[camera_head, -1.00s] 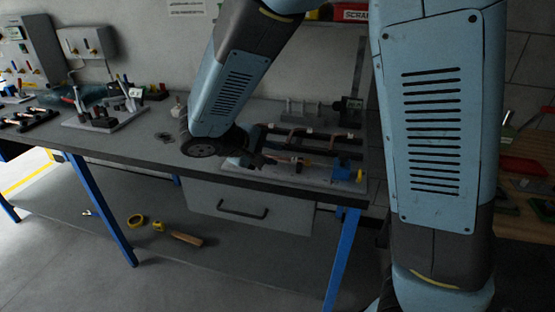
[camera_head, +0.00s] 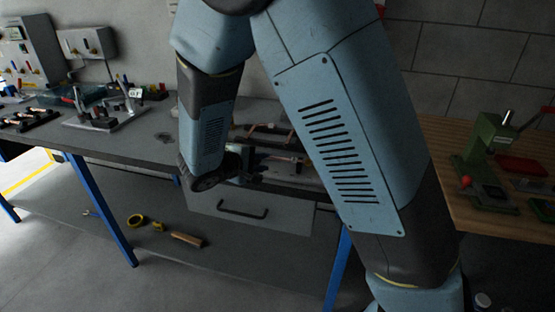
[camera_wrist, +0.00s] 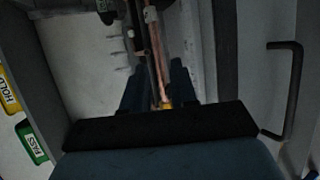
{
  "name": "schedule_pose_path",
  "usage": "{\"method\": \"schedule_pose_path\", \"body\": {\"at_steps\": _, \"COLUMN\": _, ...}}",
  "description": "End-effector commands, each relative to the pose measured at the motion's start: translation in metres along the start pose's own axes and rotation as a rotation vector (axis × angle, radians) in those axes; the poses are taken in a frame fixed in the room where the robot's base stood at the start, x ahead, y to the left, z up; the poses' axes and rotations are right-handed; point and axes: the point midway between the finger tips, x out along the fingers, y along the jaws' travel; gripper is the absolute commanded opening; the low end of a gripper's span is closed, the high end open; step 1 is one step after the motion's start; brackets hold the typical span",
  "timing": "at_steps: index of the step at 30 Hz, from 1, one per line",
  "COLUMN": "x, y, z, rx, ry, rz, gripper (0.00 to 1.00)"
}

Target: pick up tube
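In the wrist view a copper tube (camera_wrist: 155,45) runs from the top edge down to a yellow part, beside a dark bar. The two dark fingers of my gripper (camera_wrist: 158,85) stand apart, one on each side of the tube's near end. I cannot tell how far above the tube they are; no grip on it shows. In the head view my gripper (camera_head: 262,165) points right, over the front edge of the workbench (camera_head: 150,143). Copper-coloured lengths (camera_head: 300,160) show just beyond it, partly hidden by my arm.
A drawer (camera_head: 250,205) with a handle hangs under the bench; its handle shows at right in the wrist view (camera_wrist: 285,90). Yellow HOLD (camera_wrist: 8,92) and green PASS (camera_wrist: 32,142) labels lie at left. A green press (camera_head: 490,150) stands on the wooden bench.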

Motion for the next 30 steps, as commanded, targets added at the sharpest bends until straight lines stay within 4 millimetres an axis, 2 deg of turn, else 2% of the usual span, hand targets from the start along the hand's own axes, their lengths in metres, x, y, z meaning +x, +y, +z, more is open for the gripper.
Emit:
{"method": "schedule_pose_path", "body": {"at_steps": 8, "x": 0.014, "y": 0.001, "z": 0.0, "rx": 0.0, "ry": -0.001, "rz": 0.0, "gripper": 0.27}}
{"method": "schedule_pose_path", "body": {"at_steps": 18, "x": 0.054, "y": 0.003, "z": -0.002, "rx": -0.001, "ry": 0.0, "rz": 0.0, "gripper": 0.27}}
{"method": "schedule_pose_path", "body": {"at_steps": 25, "x": 0.057, "y": 0.003, "z": -0.002, "rx": 0.0, "ry": 0.0, "rz": 0.0, "gripper": 0.27}}
{"method": "schedule_pose_path", "body": {"at_steps": 30, "x": 0.056, "y": 0.003, "z": -0.002, "rx": 0.0, "ry": 0.001, "rz": -0.001, "gripper": 0.12}}
